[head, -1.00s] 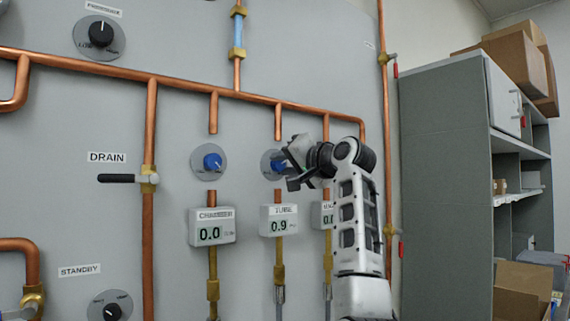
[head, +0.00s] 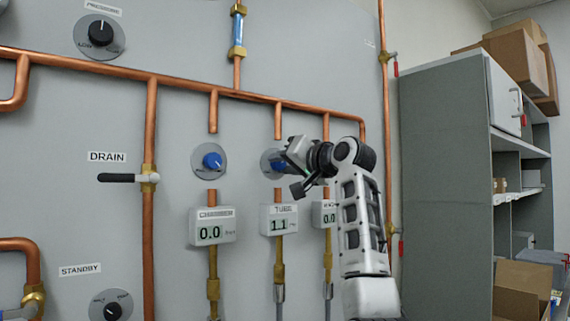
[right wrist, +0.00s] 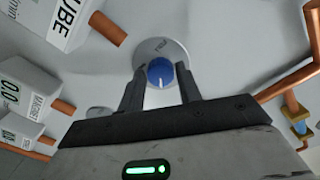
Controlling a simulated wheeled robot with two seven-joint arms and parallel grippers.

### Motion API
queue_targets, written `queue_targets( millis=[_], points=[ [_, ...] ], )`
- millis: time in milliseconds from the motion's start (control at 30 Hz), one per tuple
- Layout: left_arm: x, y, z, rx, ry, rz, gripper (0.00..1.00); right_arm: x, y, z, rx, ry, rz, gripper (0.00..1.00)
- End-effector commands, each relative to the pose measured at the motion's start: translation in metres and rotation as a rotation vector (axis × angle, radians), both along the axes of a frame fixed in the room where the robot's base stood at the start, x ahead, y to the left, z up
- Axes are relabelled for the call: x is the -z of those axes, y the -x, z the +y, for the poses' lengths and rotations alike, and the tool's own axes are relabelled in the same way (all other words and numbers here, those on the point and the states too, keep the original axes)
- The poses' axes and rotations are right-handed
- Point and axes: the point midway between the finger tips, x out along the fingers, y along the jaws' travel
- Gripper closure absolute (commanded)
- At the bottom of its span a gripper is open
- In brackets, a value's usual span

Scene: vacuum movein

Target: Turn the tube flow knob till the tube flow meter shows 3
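The tube flow knob is blue on a round grey plate; in the right wrist view the knob (right wrist: 160,73) sits between the two dark fingers of my right gripper (right wrist: 160,88). The fingers appear to touch its sides. In the head view my right gripper (head: 286,164) covers most of this knob, and part of its grey plate (head: 266,161) shows. The tube flow meter (head: 279,220) below it reads 1.1. My left gripper is not in view.
Left of it are the chamber knob (head: 212,161) and chamber meter (head: 212,225), reading 0.0. A third meter (head: 326,214), right, is partly hidden by my arm. Copper pipes (head: 181,82) run over the panel. A grey shelf (head: 445,180) with boxes stands right.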

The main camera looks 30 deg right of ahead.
Motion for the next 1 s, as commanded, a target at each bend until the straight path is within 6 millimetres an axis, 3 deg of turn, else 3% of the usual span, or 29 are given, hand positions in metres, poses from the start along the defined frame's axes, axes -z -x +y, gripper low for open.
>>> queue_targets(
  millis=[333, 467, 1000],
  points=[
    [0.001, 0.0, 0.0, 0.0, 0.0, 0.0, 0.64, 0.0, 0.001, 0.0, 0.001, -0.001, -0.003, 0.48],
    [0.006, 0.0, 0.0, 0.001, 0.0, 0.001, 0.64, 0.001, 0.01, -0.001, 0.002, 0.0, -0.006, 0.48],
    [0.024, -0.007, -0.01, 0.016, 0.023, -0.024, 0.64, 0.002, 0.128, -0.011, 0.003, 0.001, -0.005, 0.48]
  ],
)
